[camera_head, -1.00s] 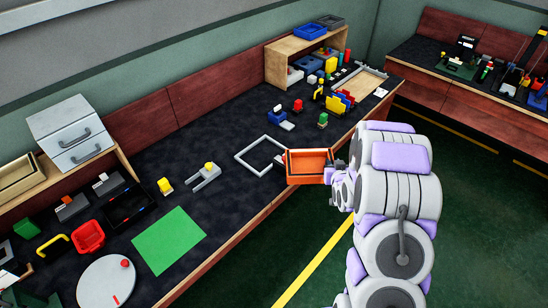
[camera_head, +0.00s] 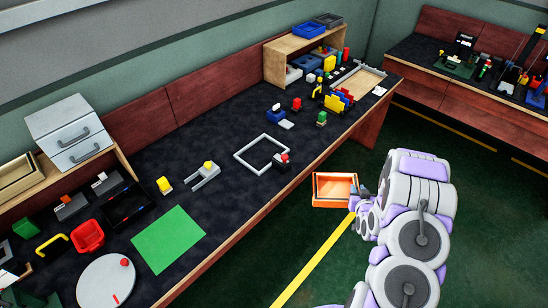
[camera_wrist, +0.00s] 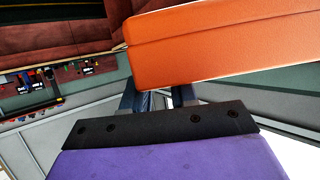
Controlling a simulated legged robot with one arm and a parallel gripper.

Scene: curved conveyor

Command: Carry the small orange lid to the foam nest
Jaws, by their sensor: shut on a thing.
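The orange lid (camera_head: 333,203), shaped like a shallow open box with a paler inside, is held at its right side by my gripper (camera_head: 357,197). In the head view it appears over the floor, off the bench's front edge. In the wrist view the orange lid (camera_wrist: 220,45) fills the upper right, and my gripper's fingers (camera_wrist: 158,98) meet its lower edge. My gripper is shut on it; the fingertips are partly hidden. I cannot tell for sure which thing is the foam nest.
The long dark bench (camera_head: 225,205) carries a white square frame (camera_head: 240,155), a small red-topped piece (camera_head: 282,161), a green mat (camera_head: 168,240), a black tray (camera_head: 125,207) and a round grey disc (camera_head: 105,283). A second bench (camera_head: 460,90) stands at the right. Floor between is clear.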

